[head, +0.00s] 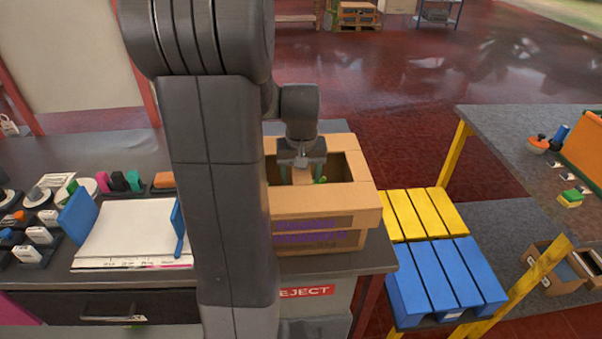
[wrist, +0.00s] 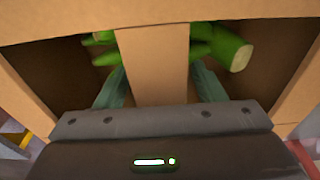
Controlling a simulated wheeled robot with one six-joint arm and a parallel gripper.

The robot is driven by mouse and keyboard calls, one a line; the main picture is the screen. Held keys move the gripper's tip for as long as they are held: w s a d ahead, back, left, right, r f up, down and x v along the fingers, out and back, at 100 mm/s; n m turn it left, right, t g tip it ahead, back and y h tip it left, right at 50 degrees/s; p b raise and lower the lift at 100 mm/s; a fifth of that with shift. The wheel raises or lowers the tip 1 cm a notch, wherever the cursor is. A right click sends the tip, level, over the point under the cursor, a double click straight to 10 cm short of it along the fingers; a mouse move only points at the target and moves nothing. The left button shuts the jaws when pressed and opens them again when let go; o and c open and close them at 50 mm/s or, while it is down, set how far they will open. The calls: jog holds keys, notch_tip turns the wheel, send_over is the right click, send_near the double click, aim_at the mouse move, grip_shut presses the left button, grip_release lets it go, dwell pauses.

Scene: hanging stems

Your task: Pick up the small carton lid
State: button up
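A brown cardboard carton (head: 320,238) with purple print on its front stands on the counter. Its top is a cardboard frame around a dark opening, with a narrow cardboard strip across the middle; this top looks like the small carton lid (head: 325,198), and its strip fills the middle of the wrist view (wrist: 155,55). My gripper (head: 302,176) is at the opening from above, its two greenish fingers (wrist: 158,82) on either side of the strip. The fingers lie very near its edges; I cannot tell whether they press on it. Green stems (wrist: 225,47) show beneath the strip.
Left of my arm are a white board (head: 132,228) with blue sides and several small items. To the right are yellow slats (head: 425,212), blue slats (head: 447,280) and a grey table (head: 500,125). The red floor behind is largely open.

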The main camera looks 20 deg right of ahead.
jog(key=c, duration=1.1)
jog(key=shift+r, duration=0.1)
jog(key=shift+c, duration=0.2)
